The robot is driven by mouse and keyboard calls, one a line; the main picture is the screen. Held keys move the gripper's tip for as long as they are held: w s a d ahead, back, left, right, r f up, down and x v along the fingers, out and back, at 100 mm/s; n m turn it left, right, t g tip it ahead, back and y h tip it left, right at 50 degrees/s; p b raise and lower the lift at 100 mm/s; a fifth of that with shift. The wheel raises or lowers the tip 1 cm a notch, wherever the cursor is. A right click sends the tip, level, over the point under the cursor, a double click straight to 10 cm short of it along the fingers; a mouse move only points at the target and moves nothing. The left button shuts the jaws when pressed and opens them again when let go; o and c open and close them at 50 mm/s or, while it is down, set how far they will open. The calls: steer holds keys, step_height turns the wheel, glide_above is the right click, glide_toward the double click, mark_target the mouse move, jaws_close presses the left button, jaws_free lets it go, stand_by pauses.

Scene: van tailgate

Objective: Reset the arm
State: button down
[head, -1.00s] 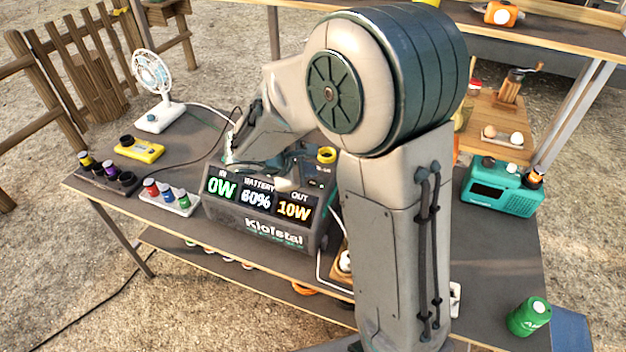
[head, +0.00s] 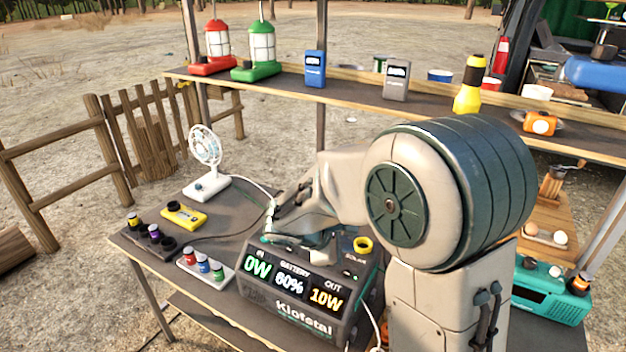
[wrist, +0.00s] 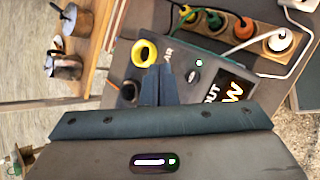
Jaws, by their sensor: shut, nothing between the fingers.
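My gripper (wrist: 158,75) shows in the wrist view with its two dark fingers together and nothing between them. It points at the top of the grey power station (wrist: 190,50), close to a yellow ring (wrist: 144,53); I cannot tell whether it touches. My fingers are mostly hidden behind my arm in the head view.
A white fan (head: 207,165), a yellow device (head: 184,216) and small jars stand left on the table. A teal radio (head: 552,290) is at right. The shelf behind holds a red lantern (head: 217,45) and green lantern (head: 262,45). The wrist view shows a power strip (wrist: 250,47) with plugs.

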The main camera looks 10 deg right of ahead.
steer(key=s+r+m+y, duration=0.2)
steer(key=s+m+y, duration=0.2)
steer(key=s+m, duration=0.3)
steer(key=s+d+r+m+g+y, duration=0.1)
steer(key=s+r+m+y, duration=0.2)
steer(key=s+m, duration=0.5)
steer(key=shift+s+r+y, duration=0.2)
steer(key=shift+s+y, duration=0.3)
steer(key=shift+s, duration=2.45)
steer(key=shift+d+g, duration=0.15)
steer(key=shift+g, duration=0.15)
stand_by(3.2)
